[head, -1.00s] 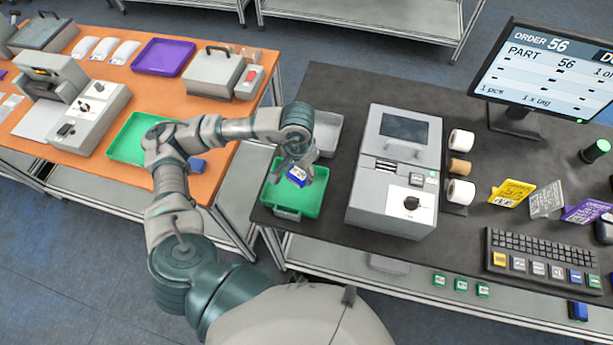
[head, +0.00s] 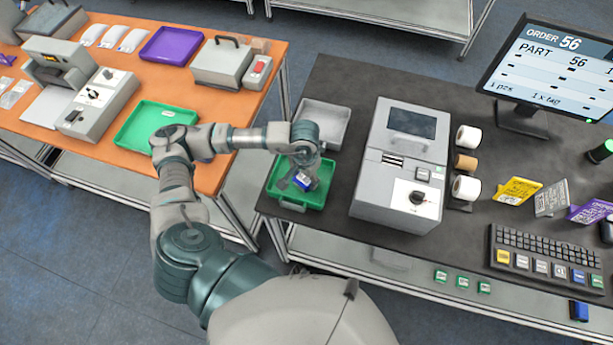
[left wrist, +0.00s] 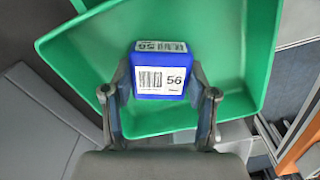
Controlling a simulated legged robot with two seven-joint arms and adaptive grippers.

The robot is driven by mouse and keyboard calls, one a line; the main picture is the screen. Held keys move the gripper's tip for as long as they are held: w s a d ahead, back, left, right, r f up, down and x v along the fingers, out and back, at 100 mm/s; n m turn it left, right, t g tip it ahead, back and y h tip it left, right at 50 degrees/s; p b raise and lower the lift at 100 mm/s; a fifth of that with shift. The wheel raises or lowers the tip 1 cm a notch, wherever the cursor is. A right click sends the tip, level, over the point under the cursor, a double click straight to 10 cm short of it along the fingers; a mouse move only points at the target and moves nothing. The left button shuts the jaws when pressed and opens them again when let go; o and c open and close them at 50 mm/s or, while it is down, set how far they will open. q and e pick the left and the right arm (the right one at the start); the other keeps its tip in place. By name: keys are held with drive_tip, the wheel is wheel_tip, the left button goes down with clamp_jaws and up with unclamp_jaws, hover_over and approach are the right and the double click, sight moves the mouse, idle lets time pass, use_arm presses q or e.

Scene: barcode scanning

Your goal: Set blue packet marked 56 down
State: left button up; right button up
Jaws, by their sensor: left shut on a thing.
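The blue packet marked 56 (left wrist: 160,72) has white labels with a barcode and the number. My left gripper (head: 298,178) is shut on it, with one finger at each side in the left wrist view (left wrist: 160,100). The packet also shows in the head view (head: 303,180), partly covered by the gripper. It is over the green tray (head: 312,200) on the dark table. I cannot tell whether the packet touches the tray floor. In the left wrist view the tray (left wrist: 225,60) surrounds the packet. My right gripper is not in view.
A grey tray (head: 338,118) stands behind the green one. A grey machine (head: 383,200) stands close on its right. Paper rolls (head: 466,163), a keyboard (head: 535,255) and a monitor (head: 550,65) are farther right. The orange table (head: 215,165) is at the left, across a gap.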

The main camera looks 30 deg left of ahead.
sight(303, 177)
use_arm(q)
drive_tip(key=shift+a+f, duration=0.1)
drive_tip(key=shift+a, duration=0.2)
drive_tip(key=o, duration=1.1)
drive_tip(key=shift+a, duration=0.3)
drive_tip(key=shift+o, duration=0.9)
drive_tip(key=shift+a, duration=0.2)
drive_tip(key=shift+a+f, duration=0.1)
drive_tip(key=shift+a, duration=0.05)
drive_tip(key=shift+d, duration=0.45)
drive_tip(key=shift+d+r, duration=0.15)
drive_tip(key=shift+r, duration=0.45)
drive_tip(key=shift+d+r, duration=0.15)
drive_tip(key=shift+r, duration=0.4)
wheel_tip(303, 177, up, 10)
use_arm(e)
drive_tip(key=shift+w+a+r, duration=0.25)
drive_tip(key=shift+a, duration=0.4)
